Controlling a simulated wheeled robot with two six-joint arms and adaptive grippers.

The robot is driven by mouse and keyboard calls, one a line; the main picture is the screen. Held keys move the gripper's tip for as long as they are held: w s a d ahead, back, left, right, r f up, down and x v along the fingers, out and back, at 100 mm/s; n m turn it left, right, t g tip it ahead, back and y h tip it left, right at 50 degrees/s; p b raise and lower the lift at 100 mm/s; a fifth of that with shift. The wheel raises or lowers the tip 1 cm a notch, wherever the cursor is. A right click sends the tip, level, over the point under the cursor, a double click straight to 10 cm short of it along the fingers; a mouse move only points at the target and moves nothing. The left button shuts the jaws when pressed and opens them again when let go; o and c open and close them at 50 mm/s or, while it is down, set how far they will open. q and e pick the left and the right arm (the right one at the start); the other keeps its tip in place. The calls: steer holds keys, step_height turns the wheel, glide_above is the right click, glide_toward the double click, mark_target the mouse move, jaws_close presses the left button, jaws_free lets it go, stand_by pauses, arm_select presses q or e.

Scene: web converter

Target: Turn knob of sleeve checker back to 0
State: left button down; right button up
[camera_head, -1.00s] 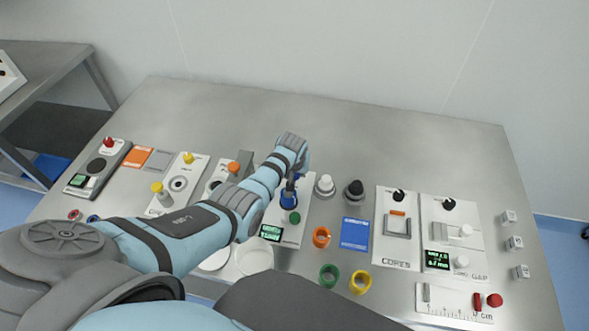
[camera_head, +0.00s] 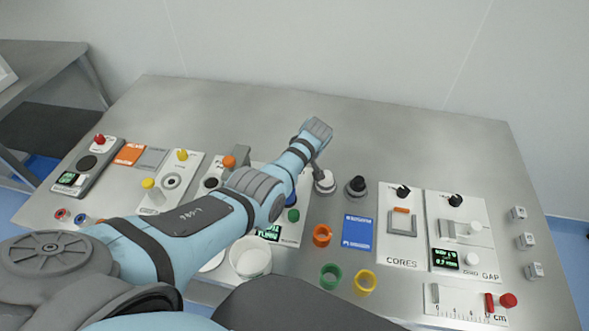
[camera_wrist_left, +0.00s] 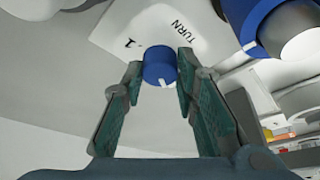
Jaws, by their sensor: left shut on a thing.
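In the left wrist view a small blue knob (camera_wrist_left: 160,66) with a white mark stands on a white panel (camera_wrist_left: 118,30) printed "TURN" and "1". My left gripper (camera_wrist_left: 160,78) is shut on this knob, with one green-padded finger on each side. In the head view my left arm reaches across the panel with the lit green display (camera_head: 269,233) and hides much of it. A blue part (camera_head: 291,199) shows beside the arm, above a green button (camera_head: 293,215). I cannot tell the knob's number in the head view.
A larger blue ring (camera_wrist_left: 250,25) is close to the gripper in the wrist view. A white-capped post (camera_head: 325,181) and a black-capped post (camera_head: 356,187) stand right of the arm. Loose orange (camera_head: 322,236), green (camera_head: 331,276) and yellow (camera_head: 364,281) rings lie in front. The table's back is clear.

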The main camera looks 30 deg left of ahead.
stand_by(0.4)
arm_select(q)
steer(key=c, duration=1.3)
jaws_free()
steer(key=v, duration=1.2)
